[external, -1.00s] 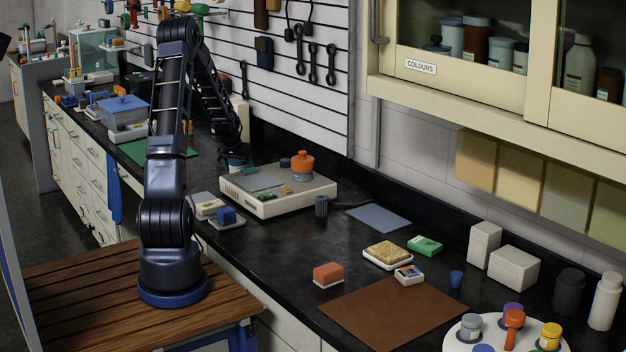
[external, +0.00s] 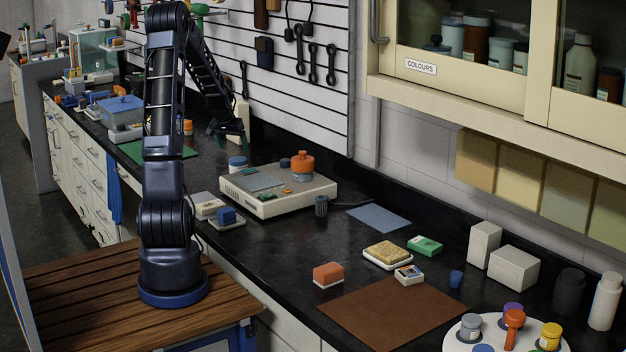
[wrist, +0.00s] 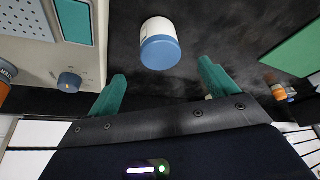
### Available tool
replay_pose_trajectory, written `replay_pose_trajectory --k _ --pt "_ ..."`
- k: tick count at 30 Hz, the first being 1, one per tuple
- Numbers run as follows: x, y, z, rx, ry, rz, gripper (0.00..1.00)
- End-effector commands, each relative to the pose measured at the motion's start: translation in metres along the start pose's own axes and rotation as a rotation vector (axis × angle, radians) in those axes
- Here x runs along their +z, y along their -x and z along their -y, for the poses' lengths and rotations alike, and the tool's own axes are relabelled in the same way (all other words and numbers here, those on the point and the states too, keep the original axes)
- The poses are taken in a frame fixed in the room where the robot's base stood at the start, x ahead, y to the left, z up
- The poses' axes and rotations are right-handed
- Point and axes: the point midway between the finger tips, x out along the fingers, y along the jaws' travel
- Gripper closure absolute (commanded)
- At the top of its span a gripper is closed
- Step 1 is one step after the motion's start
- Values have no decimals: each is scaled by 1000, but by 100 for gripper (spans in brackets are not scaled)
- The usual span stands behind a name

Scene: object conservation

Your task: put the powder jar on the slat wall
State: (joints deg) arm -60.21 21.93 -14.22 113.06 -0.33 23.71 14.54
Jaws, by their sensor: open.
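A white jar with a blue lid (external: 237,164), likely the powder jar, stands on the black bench just left of the beige instrument. It also shows in the wrist view (wrist: 160,45), beyond and between the green fingertips, apart from both. My gripper (external: 228,138) is open and empty above and behind the jar, close to the wall; it shows in the wrist view too (wrist: 160,88). The slat wall (external: 322,118) is white with dark horizontal grooves and rises behind the bench. Tools hang on it.
Black wrenches (external: 314,62) and a dark pouch (external: 264,52) hang on the slat wall.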

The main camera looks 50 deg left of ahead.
Motion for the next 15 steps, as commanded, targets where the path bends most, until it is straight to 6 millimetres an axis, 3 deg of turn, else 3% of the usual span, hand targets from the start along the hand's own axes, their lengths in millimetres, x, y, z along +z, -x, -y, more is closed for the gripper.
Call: replay_pose_trajectory --k 11,15 --pt "0 10 -1 0 -1 0 15" --pt "0 23 -19 2 -22 0 15"
